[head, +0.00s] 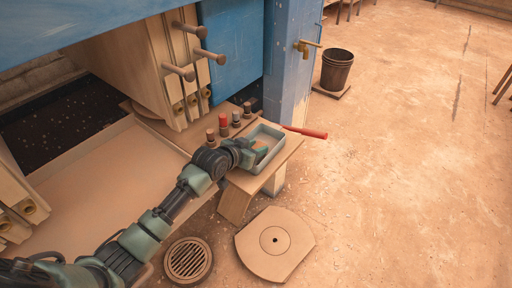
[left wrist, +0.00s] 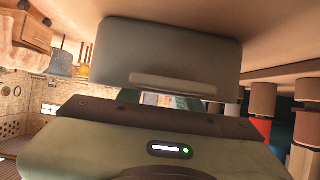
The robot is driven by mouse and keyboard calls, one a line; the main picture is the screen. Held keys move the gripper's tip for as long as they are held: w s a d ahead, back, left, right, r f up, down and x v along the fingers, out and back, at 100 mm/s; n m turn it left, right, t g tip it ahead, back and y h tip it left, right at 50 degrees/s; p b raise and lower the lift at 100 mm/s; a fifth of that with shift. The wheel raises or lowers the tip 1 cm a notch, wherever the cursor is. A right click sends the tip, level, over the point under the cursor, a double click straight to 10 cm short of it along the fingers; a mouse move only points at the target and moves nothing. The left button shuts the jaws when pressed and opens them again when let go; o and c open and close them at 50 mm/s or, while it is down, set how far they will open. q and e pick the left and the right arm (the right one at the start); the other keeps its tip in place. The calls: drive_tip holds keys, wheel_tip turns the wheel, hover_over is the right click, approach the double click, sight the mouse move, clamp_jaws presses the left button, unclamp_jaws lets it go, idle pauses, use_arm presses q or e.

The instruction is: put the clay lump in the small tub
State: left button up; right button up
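The small tub (head: 277,134) is a grey-green open box standing on a low wooden bench below the blue press. In the left wrist view, a large grey wall that looks like the tub (left wrist: 165,45) fills the upper middle and hides the fingertips. My left gripper (head: 260,148) is at the tub's opening, on its left side. Its teal fingers show only in part, so I cannot tell if they are open or shut. A small orange-brown patch shows by the fingers; I cannot tell if it is the clay lump or the tub's inside. My right gripper is not in view.
Several small jars, one red (head: 223,124), stand left of the tub. A red-handled tool (head: 305,132) lies at its right. A round drain grate (head: 188,260) and a pale disc plate (head: 275,245) lie on the floor. A dark bucket (head: 336,69) stands farther back. The floor at right is clear.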

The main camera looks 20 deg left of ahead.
use_arm(q)
drive_tip(key=o, duration=0.3)
drive_tip(key=shift+r, duration=0.15)
drive_tip(key=v, duration=1.2)
drive_tip(key=shift+p, duration=0.4)
